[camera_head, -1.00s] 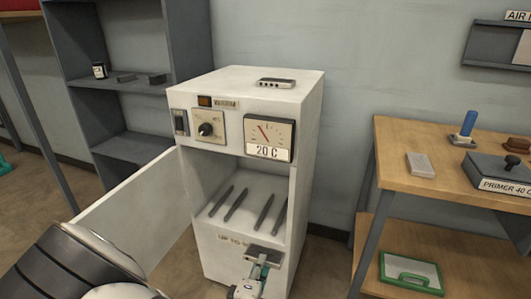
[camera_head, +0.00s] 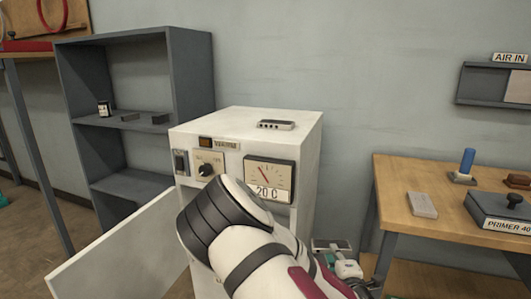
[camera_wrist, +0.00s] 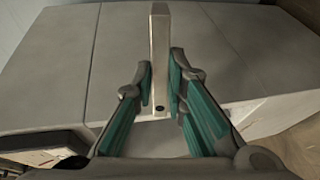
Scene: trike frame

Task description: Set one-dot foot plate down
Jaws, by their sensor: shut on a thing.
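My gripper (camera_wrist: 160,82) is shut on a narrow, light metal bar, the foot plate (camera_wrist: 160,40), in the wrist view. One dark dot shows at the plate's near end. In the head view the plate (camera_head: 331,244) shows as a grey piece just right of the white cabinet (camera_head: 308,165), held up off any surface I can make out. My gripper (camera_head: 329,259) is partly hidden there by my own arm. My arm also covers the cabinet's open lower chamber.
A small metal block (camera_head: 275,125) lies on the cabinet top. The cabinet door (camera_head: 115,255) stands open at left. A grey shelf (camera_head: 130,185) stands behind it. A wooden bench (camera_head: 395,195) at right carries a grey block (camera_head: 422,205), a blue-handled tool (camera_head: 467,163) and a primer box (camera_head: 505,210).

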